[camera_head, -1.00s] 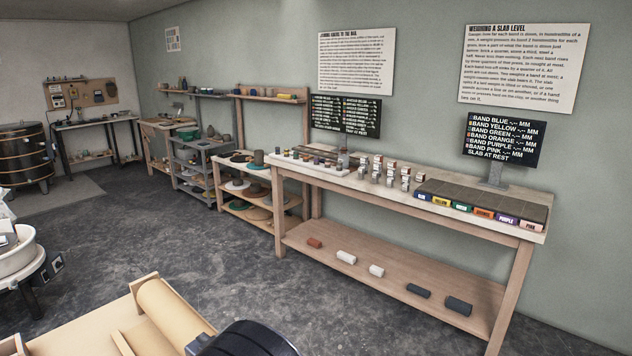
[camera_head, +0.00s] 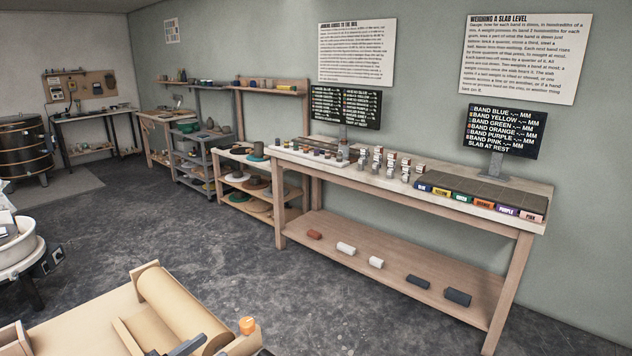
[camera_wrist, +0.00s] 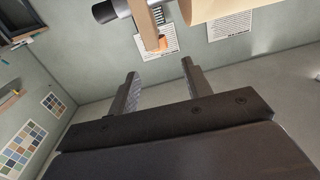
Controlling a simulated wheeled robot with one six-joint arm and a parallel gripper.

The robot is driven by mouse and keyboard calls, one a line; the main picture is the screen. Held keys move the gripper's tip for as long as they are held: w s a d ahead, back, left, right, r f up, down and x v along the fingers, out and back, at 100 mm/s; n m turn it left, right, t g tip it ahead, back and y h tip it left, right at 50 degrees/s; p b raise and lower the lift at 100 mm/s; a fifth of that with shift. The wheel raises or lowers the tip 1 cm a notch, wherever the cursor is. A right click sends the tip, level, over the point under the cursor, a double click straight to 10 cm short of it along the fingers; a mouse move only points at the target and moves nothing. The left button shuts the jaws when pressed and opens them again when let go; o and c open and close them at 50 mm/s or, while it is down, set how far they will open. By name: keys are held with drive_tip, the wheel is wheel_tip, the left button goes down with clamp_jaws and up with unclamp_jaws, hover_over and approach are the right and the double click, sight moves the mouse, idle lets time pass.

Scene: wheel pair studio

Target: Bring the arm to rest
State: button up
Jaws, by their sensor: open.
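My gripper (camera_wrist: 159,78) shows in the wrist view with its two dark fingers spread apart. Nothing is between the fingers, and only wall is behind the gap. The wrist view is tilted, with posters on the wall beyond.
A long wooden bench (camera_head: 408,189) along the wall bears small weights and a slab with coloured band labels. A wooden frame with a tan roller (camera_head: 180,312) and an orange knob (camera_head: 247,325) is close at the bottom. Grey floor (camera_head: 150,232) lies open between.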

sight(248, 327)
drive_tip(key=p+x, duration=0.1)
drive_tip(key=x, duration=0.9)
drive_tip(key=shift+w+d, duration=0.1)
drive_tip(key=shift+d, duration=0.15)
drive_tip(key=shift+n+t+y+b, duration=0.3)
drive_tip(key=shift+n+t+y, duration=0.45)
drive_tip(key=shift+y, duration=0.25)
drive_tip(key=n+t+y+b, duration=0.1)
drive_tip(key=n+y, duration=0.1)
drive_tip(key=n+t+y, duration=0.1)
drive_tip(key=y, duration=0.2)
drive_tip(key=shift+n+b, duration=0.35)
drive_tip(key=shift+n+y+b, duration=0.6)
drive_tip(key=shift+n+y, duration=0.75)
drive_tip(key=shift+y, duration=0.8)
drive_tip(key=shift+n+y+b, duration=0.55)
drive_tip(key=shift+n+y, duration=0.8)
drive_tip(key=shift+y, duration=0.8)
drive_tip(key=s+d+m+b, duration=0.1)
drive_tip(key=s+d, duration=0.1)
drive_tip(key=s, duration=0.8)
drive_tip(key=shift+d+b, duration=0.4)
drive_tip(key=shift+f, duration=0.1)
